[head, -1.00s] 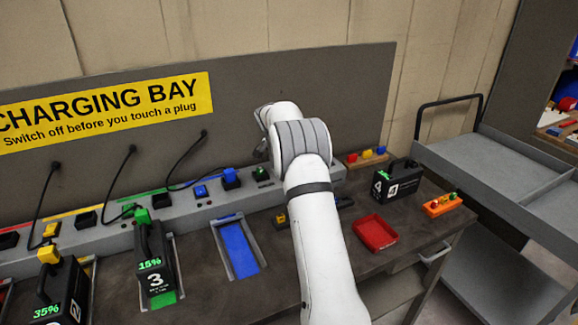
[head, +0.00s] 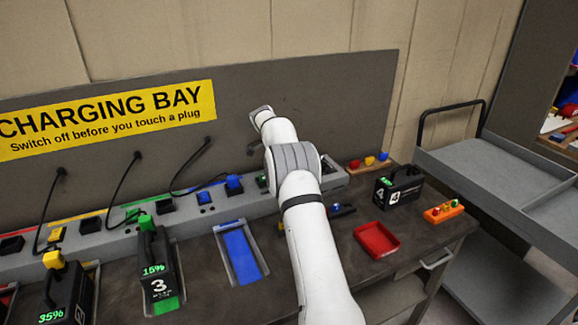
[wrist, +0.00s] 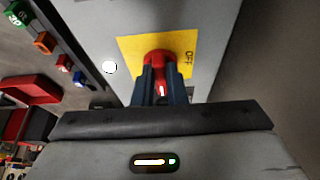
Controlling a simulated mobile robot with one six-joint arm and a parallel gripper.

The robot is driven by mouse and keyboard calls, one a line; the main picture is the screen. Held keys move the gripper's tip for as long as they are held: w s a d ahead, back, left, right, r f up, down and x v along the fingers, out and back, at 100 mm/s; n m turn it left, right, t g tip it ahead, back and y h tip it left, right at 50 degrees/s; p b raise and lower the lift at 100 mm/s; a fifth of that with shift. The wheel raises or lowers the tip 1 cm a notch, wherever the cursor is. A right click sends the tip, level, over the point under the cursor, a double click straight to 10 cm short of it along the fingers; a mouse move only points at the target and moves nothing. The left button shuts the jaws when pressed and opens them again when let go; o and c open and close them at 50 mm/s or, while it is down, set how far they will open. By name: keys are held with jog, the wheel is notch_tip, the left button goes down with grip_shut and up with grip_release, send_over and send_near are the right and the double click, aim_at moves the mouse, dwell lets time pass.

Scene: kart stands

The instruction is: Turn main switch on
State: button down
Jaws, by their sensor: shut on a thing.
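In the wrist view the main switch shows as a red knob (wrist: 158,56) on a yellow plate (wrist: 130,46) with the word OFF printed beside it. My gripper (wrist: 161,84) has its two dark fingers closed on the red knob, one on each side. The lower part of the knob is hidden between the fingers. In the head view my white arm reaches over the bench to the grey charging housing, and it hides the switch and the fingers.
A round white light (wrist: 109,67) sits beside the yellow plate. A blue empty bay (head: 240,256), a red tray (head: 377,240) and black battery 4 (head: 399,186) are on the bench. Battery 3 (head: 157,262) stands left. A grey cart (head: 480,160) is at the right.

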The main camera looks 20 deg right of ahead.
jog(key=c, duration=1.5)
grip_release()
jog(key=shift+o, duration=0.2)
jog(key=v, duration=0.7)
jog(key=shift+a+r+b, duration=0.25)
jog(key=shift+r+b, duration=0.1)
